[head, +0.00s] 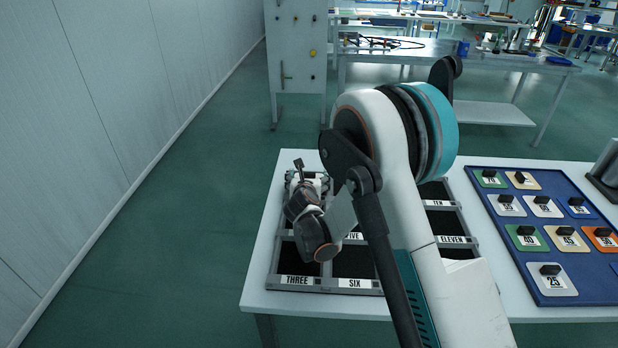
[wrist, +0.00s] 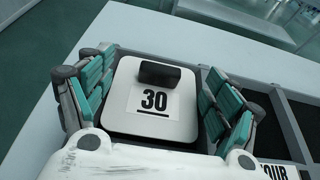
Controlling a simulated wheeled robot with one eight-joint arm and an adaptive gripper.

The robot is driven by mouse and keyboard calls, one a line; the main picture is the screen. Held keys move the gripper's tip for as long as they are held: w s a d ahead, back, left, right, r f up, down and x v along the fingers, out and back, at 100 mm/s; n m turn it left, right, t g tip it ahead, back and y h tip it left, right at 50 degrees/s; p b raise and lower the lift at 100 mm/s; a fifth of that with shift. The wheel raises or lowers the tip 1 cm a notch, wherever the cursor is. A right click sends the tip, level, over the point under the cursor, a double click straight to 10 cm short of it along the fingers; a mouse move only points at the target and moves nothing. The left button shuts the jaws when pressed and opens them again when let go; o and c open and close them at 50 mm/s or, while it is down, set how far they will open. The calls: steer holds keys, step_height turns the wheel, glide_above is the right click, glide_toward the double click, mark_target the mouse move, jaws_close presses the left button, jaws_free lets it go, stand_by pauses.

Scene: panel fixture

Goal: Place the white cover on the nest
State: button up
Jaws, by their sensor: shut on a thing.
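The white cover (wrist: 135,112) is a rounded square plate marked 30 with a black block handle. It fills the middle of the wrist view. My gripper (wrist: 155,105) is shut on it, with teal-padded fingers along its left and right sides. In the head view my gripper (head: 306,183) is over the far left corner of the nest tray (head: 323,286), a grey frame with dark square compartments labelled THREE, SIX, TEN and ELEVEN among others. The compartment under the cover is hidden. I cannot tell whether the cover touches the frame.
A blue panel (head: 515,249) with several numbered, knobbed covers in white, green, orange and tan lies right of the tray. My arm hides the tray's middle. The white table (head: 262,290) is bare along its left edge. A wall (head: 100,110) stands further left.

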steer(key=shift+s+d+f, duration=0.1)
steer(key=shift+s+f, duration=0.1)
steer(key=shift+f, duration=0.25)
steer(key=shift+s+f, duration=0.15)
steer(key=shift+f, duration=0.3)
steer(key=o, duration=1.3)
steer(key=shift+w+f, duration=0.1)
steer(key=shift+o, duration=0.2)
steer(key=shift+a+r, duration=0.25)
steer(key=shift+r, duration=0.3)
steer(key=p+v, duration=0.1)
steer(key=v, duration=0.2)
steer(key=p+v, duration=0.1)
steer(key=v, duration=0.3)
steer(key=p+v, duration=0.1)
steer(key=v, duration=0.3)
steer(key=shift+r+p, duration=0.3)
steer(key=shift+r, duration=0.1)
